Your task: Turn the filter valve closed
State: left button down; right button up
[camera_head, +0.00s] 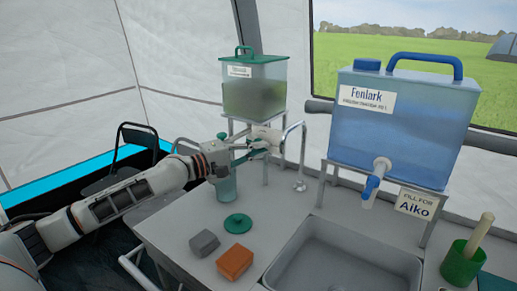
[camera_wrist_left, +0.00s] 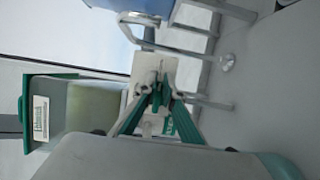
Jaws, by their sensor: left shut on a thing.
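The green-lidded filter tank (camera_head: 254,90) with murky contents stands on a metal stand, and it also shows sideways in the wrist view (camera_wrist_left: 85,108). My left gripper (camera_head: 268,142) reaches in from the left, just below this tank. In the wrist view its green fingers (camera_wrist_left: 162,92) come together in front of a pale plate. They are shut on a small part there, which looks like the filter valve; it is mostly hidden by the fingertips, so its angle cannot be told. My right gripper is not in view.
A bottle (camera_head: 226,186) stands below my left wrist. A green lid (camera_head: 238,223), a grey block (camera_head: 204,243) and an orange block (camera_head: 235,262) lie on the counter by the sink (camera_head: 312,240). A blue tank (camera_head: 405,120) with a tap (camera_head: 372,186) stands right.

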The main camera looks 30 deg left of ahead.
pick_arm(q)
jog(key=shift+a+f, duration=0.15)
jog(key=c, duration=2.2)
grip_release()
jog(key=shift+a, duration=0.1)
jog(key=shift+v, duration=5.95)
